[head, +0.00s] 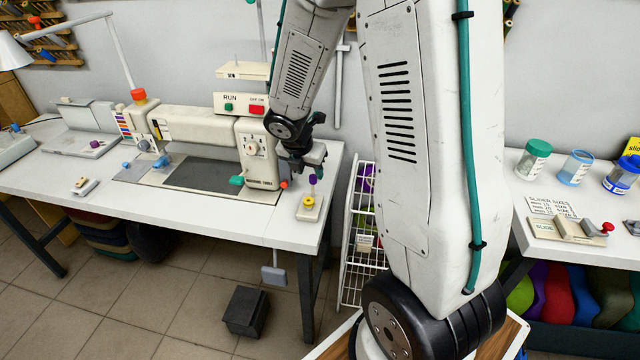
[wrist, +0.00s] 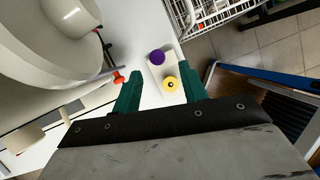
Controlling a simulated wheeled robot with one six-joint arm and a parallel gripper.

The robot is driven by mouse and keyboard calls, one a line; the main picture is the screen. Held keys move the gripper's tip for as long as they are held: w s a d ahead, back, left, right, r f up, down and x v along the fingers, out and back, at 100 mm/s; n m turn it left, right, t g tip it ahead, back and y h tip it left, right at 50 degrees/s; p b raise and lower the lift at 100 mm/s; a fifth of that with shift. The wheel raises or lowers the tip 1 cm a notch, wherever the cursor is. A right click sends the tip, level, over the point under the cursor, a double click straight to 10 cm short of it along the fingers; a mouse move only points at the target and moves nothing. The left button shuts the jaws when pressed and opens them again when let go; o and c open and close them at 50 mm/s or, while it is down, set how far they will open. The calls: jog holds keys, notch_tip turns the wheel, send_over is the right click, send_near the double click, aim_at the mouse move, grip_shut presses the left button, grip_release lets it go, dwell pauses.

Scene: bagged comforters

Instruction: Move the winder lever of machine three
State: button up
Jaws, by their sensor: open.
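A white sewing machine (head: 195,125) stands on the white table, its label too small to read surely. At the table's right end a small white winder base (head: 310,208) carries a yellow round part (head: 308,202) and an upright piece with a purple top (head: 312,180). In the wrist view the purple knob (wrist: 157,57) and yellow disc (wrist: 171,84) sit on the pale base, which lies between and beyond my fingertips. My gripper (head: 308,160) hangs just above the purple top in the head view. Its green fingers (wrist: 169,80) are apart, with nothing seen gripped.
An orange-red knob (wrist: 118,77) on the machine is close to my left finger. A white wire rack (head: 358,235) stands beside the table's right end. A second table (head: 580,255) at right bears jars and a slider board. The table front is mostly clear.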

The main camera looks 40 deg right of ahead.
aim_at(312, 180)
jog(key=x, duration=0.7)
jog(key=shift+f, duration=0.3)
grip_shut()
